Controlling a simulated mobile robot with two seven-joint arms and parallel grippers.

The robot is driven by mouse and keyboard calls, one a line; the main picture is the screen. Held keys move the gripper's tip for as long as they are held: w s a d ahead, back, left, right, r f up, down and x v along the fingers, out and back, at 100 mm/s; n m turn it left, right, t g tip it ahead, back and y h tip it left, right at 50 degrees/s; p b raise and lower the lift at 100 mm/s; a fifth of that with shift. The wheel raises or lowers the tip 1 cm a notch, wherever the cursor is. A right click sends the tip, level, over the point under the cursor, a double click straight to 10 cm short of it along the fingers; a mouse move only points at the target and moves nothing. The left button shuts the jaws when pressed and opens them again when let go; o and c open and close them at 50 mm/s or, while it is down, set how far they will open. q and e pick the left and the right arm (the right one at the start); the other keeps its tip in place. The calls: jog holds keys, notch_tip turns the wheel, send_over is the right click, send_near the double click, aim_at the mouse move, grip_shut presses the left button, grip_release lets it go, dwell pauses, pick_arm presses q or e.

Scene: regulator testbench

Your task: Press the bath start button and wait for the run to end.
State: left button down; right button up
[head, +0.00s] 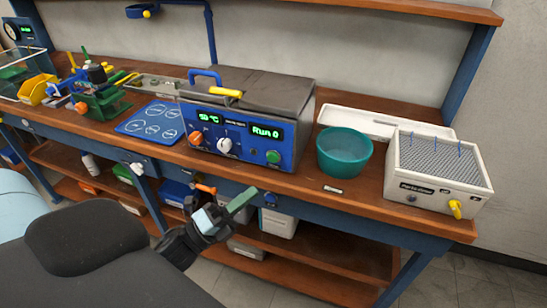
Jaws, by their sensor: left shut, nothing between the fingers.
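The bath (246,130) stands on the bench with a blue front panel and a closed grey lid. Its left display reads about 50 °C and its right display reads "Run 0" (265,132). A round green button (273,157) sits low at the right of the panel, and I take it as the start button. A white knob (224,145) and an orange knob (195,138) are to its left. My left gripper (239,201) is shut and empty, lower in the picture than the panel and apart from the button. My right gripper is not in view.
A teal bowl (344,153) stands right of the bath, and a white drying unit (437,171) is further right. A blue mat (150,121) lies left of the bath. The bench's front edge (330,199) runs between my gripper and the panel.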

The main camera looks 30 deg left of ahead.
pick_arm(q)
jog(key=w, duration=0.1)
jog(key=b, duration=0.2)
send_near(273, 157)
jog(key=shift+w+d+r, duration=0.75)
jog(key=shift+w+d, duration=0.2)
jog(key=shift+w+d+r, duration=0.7)
jog(key=shift+w+d, duration=0.2)
jog(key=shift+d, duration=0.05)
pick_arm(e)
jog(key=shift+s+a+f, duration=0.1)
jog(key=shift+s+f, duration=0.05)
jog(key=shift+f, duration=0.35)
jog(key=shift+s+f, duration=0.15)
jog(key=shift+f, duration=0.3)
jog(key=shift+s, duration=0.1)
pick_arm(q)
jog(key=shift+w, duration=0.1)
jog(key=shift+w+a, duration=0.1)
jog(key=shift+w, duration=0.2)
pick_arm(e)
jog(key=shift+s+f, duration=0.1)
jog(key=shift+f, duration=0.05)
